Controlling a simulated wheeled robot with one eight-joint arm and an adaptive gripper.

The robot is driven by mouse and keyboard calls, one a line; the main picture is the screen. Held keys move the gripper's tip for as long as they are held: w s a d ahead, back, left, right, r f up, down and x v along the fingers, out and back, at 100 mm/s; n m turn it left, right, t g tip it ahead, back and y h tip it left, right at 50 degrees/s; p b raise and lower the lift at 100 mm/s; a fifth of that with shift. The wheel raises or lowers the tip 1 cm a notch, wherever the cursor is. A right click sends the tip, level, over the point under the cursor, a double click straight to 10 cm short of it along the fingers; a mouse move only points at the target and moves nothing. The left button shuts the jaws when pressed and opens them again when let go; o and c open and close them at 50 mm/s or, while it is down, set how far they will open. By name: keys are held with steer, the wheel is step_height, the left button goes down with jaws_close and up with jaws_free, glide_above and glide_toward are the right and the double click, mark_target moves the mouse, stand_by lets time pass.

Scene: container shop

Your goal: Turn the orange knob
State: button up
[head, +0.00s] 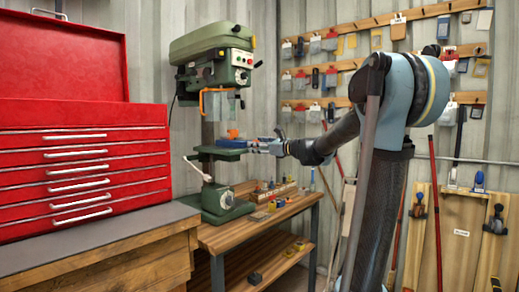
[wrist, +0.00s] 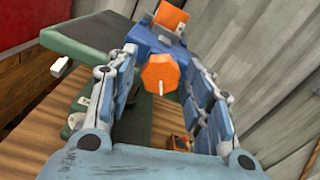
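The orange knob (wrist: 160,73) is octagonal with a pale pin at its centre. It sits on the front of a blue vise (wrist: 150,40), which rests on the green drill press table (wrist: 75,38). An orange block (wrist: 171,17) sits at the top of the vise. My gripper (wrist: 163,80) is open, its blue fingers to either side of the knob with gaps showing. In the head view my gripper (head: 268,147) is beside the vise at the drill press table; the knob cannot be made out there.
The green drill press (head: 212,55) stands over the vise, with an orange-framed guard (head: 217,103) above it. A red tool chest (head: 80,160) is at left. The wooden bench (head: 260,222) holds small parts. A corrugated wall is behind.

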stand_by(0.3)
steer(key=v, duration=1.2)
steer(key=s+f+n+g+h, duration=0.3)
steer(key=s+f+n, duration=0.5)
steer(key=f, duration=0.4)
steer(key=s+f+n+g+h, duration=0.3)
steer(key=s+f+n, duration=0.2)
steer(key=s+f, duration=0.6)
steer(key=s+d+f+n+g+h, duration=0.2)
steer(key=s+d+f+n+h, duration=0.6)
steer(key=s+d+f, duration=0.6)
step_height(320, 180, down, 2)
steer(key=shift+d+f+n+g, duration=0.2)
steer(key=shift+d+n+g, duration=0.2)
steer(key=shift+n, duration=0.6)
steer(key=shift+a, duration=0.1)
